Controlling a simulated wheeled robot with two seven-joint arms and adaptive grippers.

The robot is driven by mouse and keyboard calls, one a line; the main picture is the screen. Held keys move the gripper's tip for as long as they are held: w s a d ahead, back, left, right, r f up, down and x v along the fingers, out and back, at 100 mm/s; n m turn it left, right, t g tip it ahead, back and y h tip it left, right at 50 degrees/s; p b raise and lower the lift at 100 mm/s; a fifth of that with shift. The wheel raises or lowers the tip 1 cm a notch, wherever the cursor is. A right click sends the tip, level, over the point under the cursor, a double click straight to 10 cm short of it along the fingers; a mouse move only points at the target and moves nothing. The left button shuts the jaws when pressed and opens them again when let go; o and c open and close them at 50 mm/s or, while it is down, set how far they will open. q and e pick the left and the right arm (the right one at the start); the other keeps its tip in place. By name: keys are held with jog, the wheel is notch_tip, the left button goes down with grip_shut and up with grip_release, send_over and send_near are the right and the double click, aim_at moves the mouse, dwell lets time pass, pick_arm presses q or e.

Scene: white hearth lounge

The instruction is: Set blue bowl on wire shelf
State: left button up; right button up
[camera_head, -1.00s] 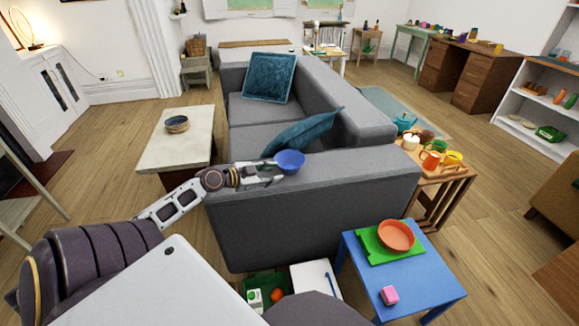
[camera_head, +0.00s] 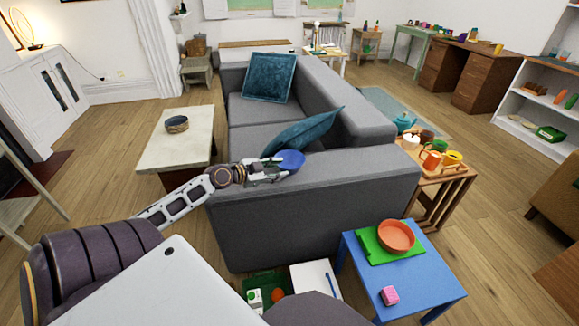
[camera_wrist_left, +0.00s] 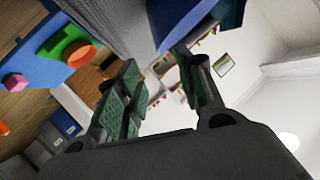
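The blue bowl (camera_head: 292,160) is at the sofa's near arm, beside the teal cushion, and looks tilted. My left gripper (camera_head: 272,169) is at its left side. In the left wrist view the bowl's blue side (camera_wrist_left: 182,18) fills the top, close to the right-hand finger. The fingers of the left gripper (camera_wrist_left: 158,72) are apart, with background showing between them. The frames do not show whether a finger touches the bowl. A pale shelf-like stand (camera_head: 35,200) is partly in view at the left edge; I cannot tell whether it is the wire shelf. My right gripper is not in view.
The grey sofa (camera_head: 310,215) lies under and beyond my left gripper. A pale coffee table (camera_head: 180,148) with a dark bowl (camera_head: 176,124) stands left of it. A blue table (camera_head: 420,280) and a wooden side table (camera_head: 440,190) stand right.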

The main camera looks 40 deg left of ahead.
pick_arm(q)
jog(key=shift+x, duration=2.35)
jog(key=shift+w+f, duration=0.1)
jog(key=shift+w, duration=0.25)
jog(key=shift+w+d+f, duration=0.1)
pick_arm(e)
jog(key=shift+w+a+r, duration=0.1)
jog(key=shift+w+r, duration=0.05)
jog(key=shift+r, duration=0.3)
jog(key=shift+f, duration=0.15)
pick_arm(q)
jog(key=shift+w+f, duration=0.1)
jog(key=shift+w, duration=0.25)
jog(key=shift+b+x, duration=0.5)
jog(key=shift+x, duration=1.7)
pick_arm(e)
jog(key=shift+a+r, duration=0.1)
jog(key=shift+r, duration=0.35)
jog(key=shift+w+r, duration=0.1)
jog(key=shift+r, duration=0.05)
